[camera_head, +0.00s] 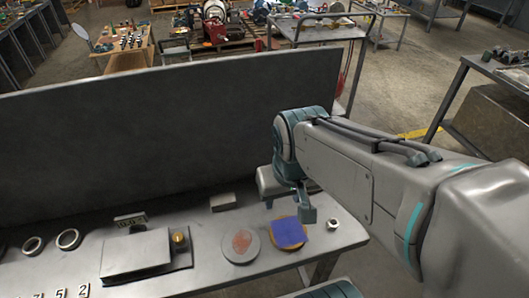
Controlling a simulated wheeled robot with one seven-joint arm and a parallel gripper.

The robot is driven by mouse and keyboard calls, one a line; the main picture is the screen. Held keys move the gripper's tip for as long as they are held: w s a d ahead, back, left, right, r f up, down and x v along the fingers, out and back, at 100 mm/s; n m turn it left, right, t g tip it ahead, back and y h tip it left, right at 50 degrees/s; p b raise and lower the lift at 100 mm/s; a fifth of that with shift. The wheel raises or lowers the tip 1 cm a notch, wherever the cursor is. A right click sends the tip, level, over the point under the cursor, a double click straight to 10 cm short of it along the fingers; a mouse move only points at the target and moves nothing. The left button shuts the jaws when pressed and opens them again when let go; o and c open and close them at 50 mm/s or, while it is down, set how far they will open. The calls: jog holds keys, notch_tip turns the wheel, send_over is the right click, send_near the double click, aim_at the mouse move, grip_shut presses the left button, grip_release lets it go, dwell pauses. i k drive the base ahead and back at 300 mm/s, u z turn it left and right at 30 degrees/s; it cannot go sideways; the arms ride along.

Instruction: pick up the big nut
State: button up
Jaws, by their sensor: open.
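A silver nut (333,224) lies on the grey workbench (205,258) near its right end. It is the only piece that I can make out as a nut, and I cannot compare its size with another. My gripper (288,207) hangs above the bench, a little left of the nut and apart from it. Its teal fingers are spread, with nothing seen between them. A round piece with a blue-purple square (288,233) lies below the gripper, left of the nut.
A grey disc with a reddish patch (241,245), a grey box-like block (143,255), a small brass piece (179,239) and metal rings (69,239) lie further left. A tall dark panel (150,125) stands along the bench's back. The bench's right edge is close to the nut.

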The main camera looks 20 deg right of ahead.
aim_at(332, 223)
jog(key=k, duration=1.3)
jog(key=i, duration=0.9)
jog(key=z, duration=0.6)
